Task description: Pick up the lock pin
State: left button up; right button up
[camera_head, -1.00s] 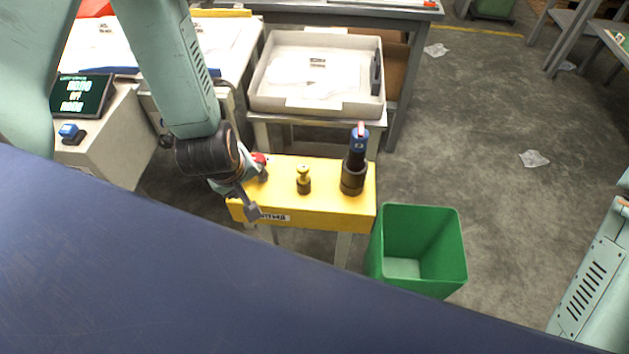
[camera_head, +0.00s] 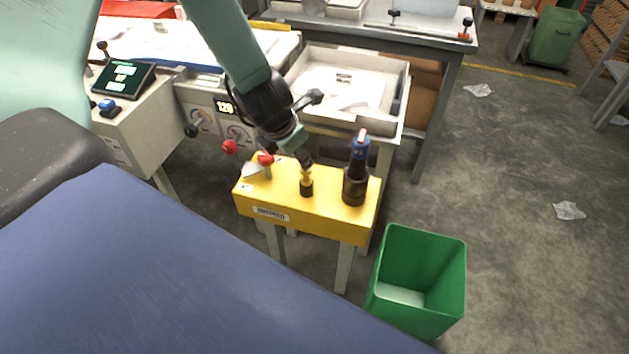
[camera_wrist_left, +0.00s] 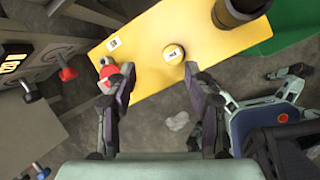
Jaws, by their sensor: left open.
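A short pin with a yellow knob (camera_head: 306,172), which looks to be the lock pin, stands upright in a dark socket on a yellow stand (camera_head: 270,198). In the left wrist view its round labelled top (camera_wrist_left: 173,54) shows just beyond the right finger's tip. My left gripper (camera_head: 286,152) is over the stand, close to the knob and partly in front of it. In the left wrist view the two fingers (camera_wrist_left: 150,78) are spread apart with nothing between them. Whether a finger touches the knob cannot be told. My right gripper is not in view.
A blue-topped tool (camera_head: 358,152) stands in a dark holder right of the pin. A red-and-white part (camera_wrist_left: 108,70) is by the left finger. A green bin (camera_head: 420,275) stands right of the stand. A white tray (camera_head: 402,75) is behind. Paper scraps (camera_head: 569,210) lie on the floor.

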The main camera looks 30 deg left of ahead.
aim_at(305, 174)
pick_arm(q)
jog(key=shift+w+d+f+n+b, duration=0.15)
jog(key=shift+f+n+b, duration=0.2)
jog(key=shift+f+n, duration=0.3)
jog(key=shift+w+d+f+n+b, duration=0.1)
jog(key=shift+f+n+b, duration=0.3)
jog(key=shift+n, duration=0.35)
jog(key=shift+w+d+f+n+b, duration=0.15)
jog(key=shift+f+n+b, duration=0.1)
jog(key=shift+f+n, duration=0.4)
jog(key=b+x, duration=0.2)
jog(key=x, duration=0.1)
jog(key=shift+d+f+b, duration=0.3)
jog(key=shift+d+f, duration=0.05)
jog(key=shift+f, duration=0.1)
jog(key=shift+w+f, duration=0.2)
jog(key=shift+f, duration=0.2)
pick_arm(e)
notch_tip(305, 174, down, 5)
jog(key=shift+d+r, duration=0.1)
pick_arm(q)
jog(key=shift+s+r, duration=0.1)
jog(key=shift+c, duration=0.3)
jog(key=c, duration=1)
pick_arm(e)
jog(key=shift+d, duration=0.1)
